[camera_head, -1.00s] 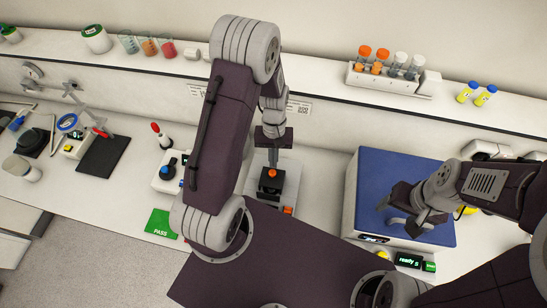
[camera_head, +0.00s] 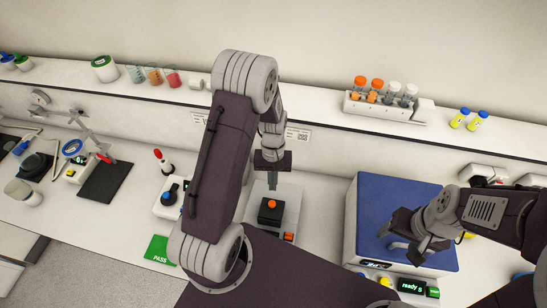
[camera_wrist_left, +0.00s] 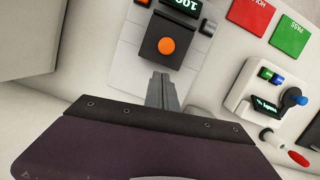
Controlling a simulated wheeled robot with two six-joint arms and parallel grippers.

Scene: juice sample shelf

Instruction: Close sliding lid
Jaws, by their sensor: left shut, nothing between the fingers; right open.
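A black block with an orange knob (camera_head: 271,203), which looks like the sliding lid, sits on a pale device (camera_head: 292,198) on the bench. In the left wrist view the black block (camera_wrist_left: 166,52) lies just beyond my fingertips, beside a lit display. My left gripper (camera_head: 272,184) points down at the back edge of the block in the head view. It is shut and empty; its fingers (camera_wrist_left: 161,86) are together in the wrist view. Whether they touch the block, I cannot tell. My right gripper (camera_head: 397,232) is open and empty, over the blue-topped box (camera_head: 375,200).
A green PASS pad (camera_head: 159,249) lies left of the device at the bench front. A small unit with a blue knob (camera_head: 170,198) stands to its left. A tube rack (camera_head: 385,107) and bottles stand on the shelf behind. A small "ready" display (camera_head: 412,287) is at the front right.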

